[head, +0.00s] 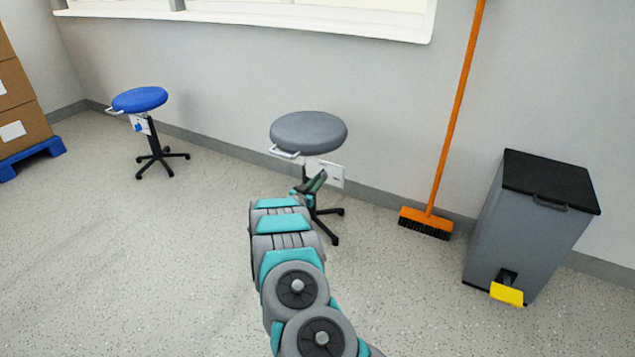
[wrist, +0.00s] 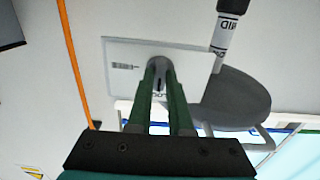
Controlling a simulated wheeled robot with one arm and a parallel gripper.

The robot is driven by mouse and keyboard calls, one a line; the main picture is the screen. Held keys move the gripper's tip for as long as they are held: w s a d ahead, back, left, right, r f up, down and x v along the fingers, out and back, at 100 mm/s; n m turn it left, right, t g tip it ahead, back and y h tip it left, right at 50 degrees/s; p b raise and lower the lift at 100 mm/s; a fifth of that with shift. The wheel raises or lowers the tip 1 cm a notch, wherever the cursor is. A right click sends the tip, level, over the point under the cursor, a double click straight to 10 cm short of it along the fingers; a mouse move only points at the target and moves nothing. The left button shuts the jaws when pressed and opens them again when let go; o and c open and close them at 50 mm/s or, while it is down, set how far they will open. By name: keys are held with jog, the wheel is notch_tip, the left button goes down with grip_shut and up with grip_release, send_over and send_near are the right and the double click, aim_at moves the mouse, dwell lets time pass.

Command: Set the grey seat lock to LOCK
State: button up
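The grey stool (head: 308,132) stands by the wall, with a white panel (head: 332,174) under its seat. In the wrist view the white panel (wrist: 120,52) carries a small grey knob (wrist: 159,66) with a dark slot. My gripper (head: 314,183) is at the panel. In the wrist view the two green fingers of my gripper (wrist: 161,84) lie on either side of the knob with a gap between them. Whether they press on it is unclear. The fingers hide its sides and part of the panel; I cannot read the knob's setting.
The stool's column (wrist: 226,32) bears a white label reading MID. A blue stool (head: 140,99) stands at the left, near stacked boxes (head: 18,112). An orange broom (head: 455,120) and a grey bin (head: 527,225) are at the right. The floor at the left is clear.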

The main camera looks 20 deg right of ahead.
jog(key=o, duration=0.4)
jog(key=shift+a, duration=0.1)
jog(key=v, duration=0.7)
jog(key=shift+s+a+b, duration=0.25)
jog(key=shift+b, duration=0.15)
